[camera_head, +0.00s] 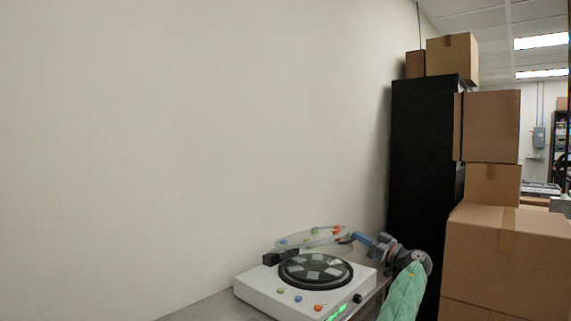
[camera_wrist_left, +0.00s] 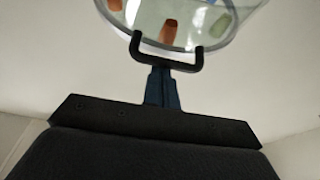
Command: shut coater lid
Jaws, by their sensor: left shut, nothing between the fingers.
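The coater (camera_head: 300,292) is a low white box with coloured knobs and a green-lit front, at the lower right of the head view. A round dark chuck with pale pieces (camera_head: 315,268) sits on its top. Its clear lid (camera_head: 308,238) with coloured spots stands raised above the chuck, tilted. In the left wrist view the lid (camera_wrist_left: 185,22) fills the top, with a black U-shaped handle (camera_wrist_left: 168,63) at its rim. My left gripper (camera_head: 350,238) is shut and empty, beside the lid's right edge; its tips (camera_wrist_left: 160,82) appear at the handle. Whether they touch it is unclear. My right gripper is out of view.
The coater stands on a grey table (camera_head: 222,306) against a plain wall. A black cabinet (camera_head: 425,150) and stacked cardboard boxes (camera_head: 505,250) stand close on the right, behind my left arm. The space above the lid is clear.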

